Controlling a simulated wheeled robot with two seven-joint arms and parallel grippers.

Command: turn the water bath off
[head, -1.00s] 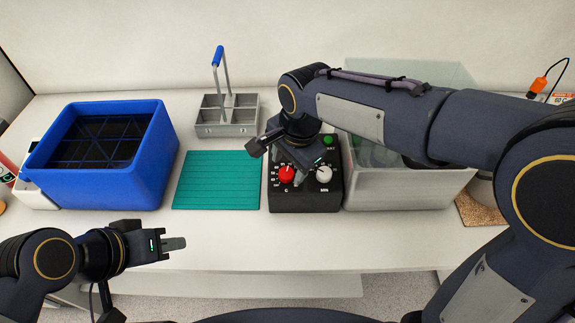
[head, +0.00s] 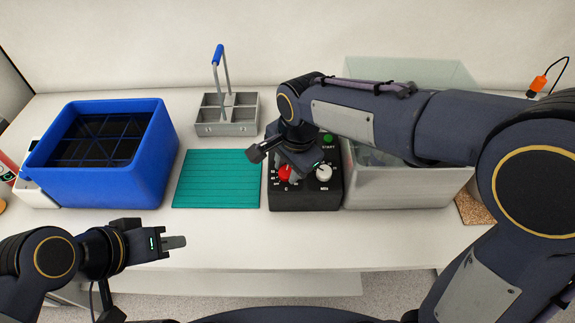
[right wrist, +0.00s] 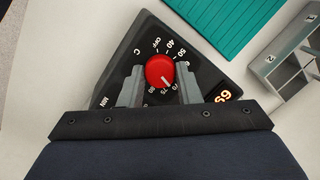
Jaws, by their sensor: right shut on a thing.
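The box carries a red knob (head: 285,173), a white knob (head: 324,173) and a green START button (head: 328,139). My right gripper (right wrist: 160,84) is shut on the red knob (right wrist: 160,69), one finger on each side. The knob's white mark points to the lower right in the right wrist view, away from OFF at the upper left. A lit display (right wrist: 223,96) shows beside the dial. My left gripper (head: 174,242) hangs by the table's front edge, its finger gap hidden.
A blue crate (head: 155,172) stands at the left. A teal mat (head: 217,180) lies between it and the control box. A grey compartment carrier (head: 227,129) with a blue handle stands behind the mat. My right arm covers part of the tank. The front table strip is clear.

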